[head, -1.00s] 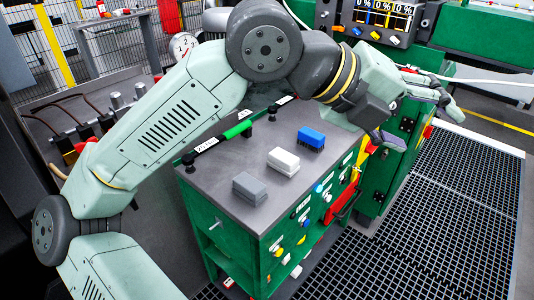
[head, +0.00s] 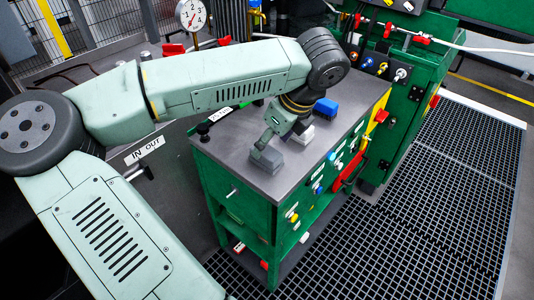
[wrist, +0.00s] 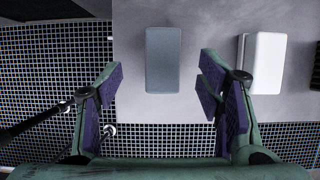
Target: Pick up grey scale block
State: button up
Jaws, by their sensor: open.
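The grey block (head: 267,159) lies on the top of the green cabinet (head: 292,172), near its left front corner. In the wrist view the grey block (wrist: 163,60) is upright in the picture, ahead of and between the spread fingers. My gripper (wrist: 160,95) is open and empty, with purple pads on both fingers. In the head view my gripper (head: 266,142) is just above the grey block and partly hides it. I cannot tell from the frames how high above the block the fingertips are.
A white block (head: 303,134) lies right of the grey one and close to the right finger in the wrist view (wrist: 265,62). A blue block (head: 325,107) lies farther back. Knobs and handles line the cabinet's front. Dark grating (head: 420,200) covers the floor.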

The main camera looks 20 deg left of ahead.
aim_at(267, 151)
jog(key=shift+d+p+x, duration=0.1)
jog(key=shift+p+x, duration=0.55)
jog(key=shift+x, duration=0.7)
jog(key=shift+d+p+x, duration=0.15)
jog(key=shift+p+x, duration=0.45)
jog(key=shift+x, duration=0.8)
jog(key=shift+w+f, duration=0.1)
jog(key=shift+c, duration=0.2)
jog(key=c, duration=1.2)
